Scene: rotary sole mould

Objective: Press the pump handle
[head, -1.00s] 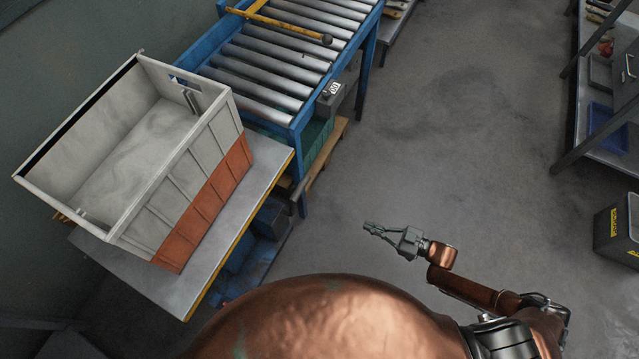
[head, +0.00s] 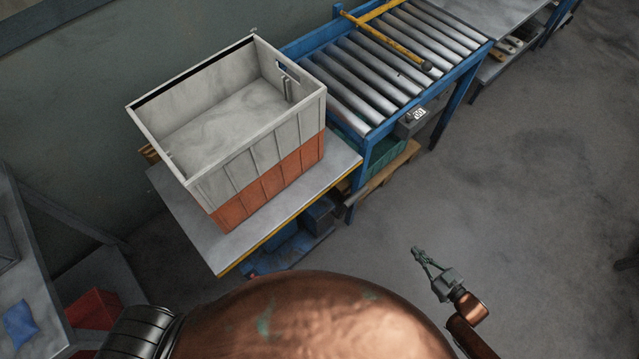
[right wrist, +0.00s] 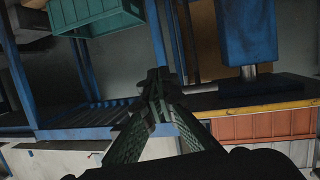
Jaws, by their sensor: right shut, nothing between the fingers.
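No pump handle can be made out for certain. A yellow bar (head: 385,40) with a dark round knob lies across the roller conveyor (head: 372,72) in the head view; I cannot tell whether it is the handle. My right gripper (head: 418,252) is shut and empty over open floor, right of and below the conveyor in the picture and apart from it. In the right wrist view its fingers (right wrist: 157,78) meet at the tips. A blue upright body (right wrist: 247,32) on a dark base shows to the right there. My left gripper is not in view.
A grey and orange crate (head: 262,168) stands open on a yellow-edged table (head: 232,248) beside the conveyor. A shelf (head: 25,265) with a red box (head: 95,308) is at the left. A green crate (right wrist: 95,18) shows in the wrist view. The floor at right is clear.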

